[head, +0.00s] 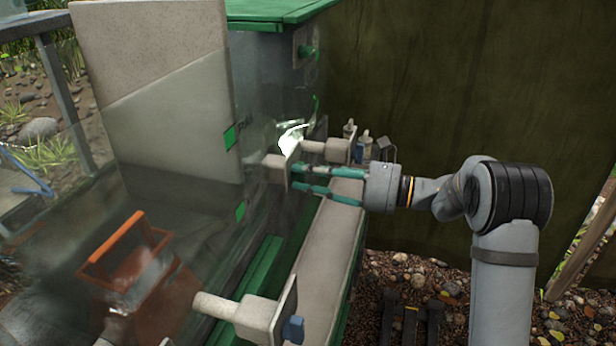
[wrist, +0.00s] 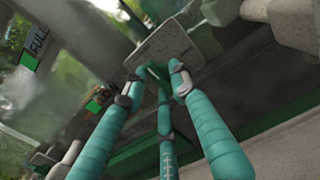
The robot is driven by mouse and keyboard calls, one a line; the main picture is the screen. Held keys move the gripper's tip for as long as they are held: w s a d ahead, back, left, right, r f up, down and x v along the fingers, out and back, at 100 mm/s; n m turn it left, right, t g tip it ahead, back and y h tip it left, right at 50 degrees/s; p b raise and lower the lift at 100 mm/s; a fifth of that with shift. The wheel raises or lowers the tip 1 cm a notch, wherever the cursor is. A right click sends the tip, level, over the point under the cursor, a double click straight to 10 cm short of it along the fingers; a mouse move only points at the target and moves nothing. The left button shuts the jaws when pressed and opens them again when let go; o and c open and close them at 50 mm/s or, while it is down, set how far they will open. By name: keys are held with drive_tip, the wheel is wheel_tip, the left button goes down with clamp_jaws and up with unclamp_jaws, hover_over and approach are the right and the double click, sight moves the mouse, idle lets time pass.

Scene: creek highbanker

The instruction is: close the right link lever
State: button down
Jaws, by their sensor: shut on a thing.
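My gripper (head: 289,177) has teal fingers and reaches in from the right in the head view. The exact contact is partly hidden by the fingers.
A similar beige fitting (head: 248,315) with a blue piece stands in the foreground. A clear tank wall with green level marks (head: 231,137) is on the left. An orange-rimmed box (head: 115,238) shows behind it. A pale ledge (head: 318,270) runs below my gripper.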

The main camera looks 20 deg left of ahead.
drive_tip(key=shift+w+d, duration=0.1)
drive_tip(key=shift+w, duration=0.05)
drive_tip(key=c, duration=1.7)
unclamp_jaws()
drive_tip(key=shift+r, duration=0.1)
drive_tip(key=shift+o, duration=1.1)
drive_tip(key=d, duration=1.2)
drive_tip(key=d, duration=1.2)
